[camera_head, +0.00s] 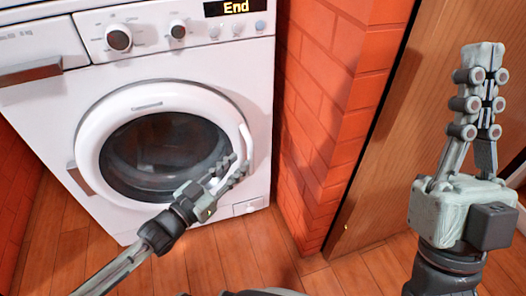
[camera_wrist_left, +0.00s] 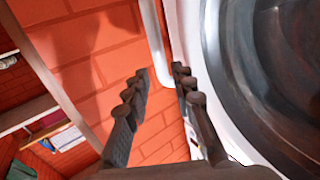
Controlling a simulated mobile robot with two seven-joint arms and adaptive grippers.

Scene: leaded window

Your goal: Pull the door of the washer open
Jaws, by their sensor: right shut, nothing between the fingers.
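The white washer (camera_head: 50,110) stands at the left in the head view. Its round door (camera_head: 95,125) with dark glass looks closed. A white bar handle (camera_head: 246,148) runs along the door's right edge. My left gripper (camera_head: 236,168) is at the lower part of this handle. In the left wrist view, the fingers (camera_wrist_left: 160,72) are apart, with the lower end of the handle (camera_wrist_left: 156,45) showing in the gap between their tips; whether they touch it cannot be told. My right gripper (camera_head: 484,60) is raised at the far right, shut and empty, away from the washer.
An orange brick wall (camera_head: 330,110) stands just right of the washer, with a wooden panel (camera_head: 400,130) beyond it. The wooden floor (camera_head: 235,250) in front of the washer is clear. The washer's display (camera_head: 235,7) reads "End".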

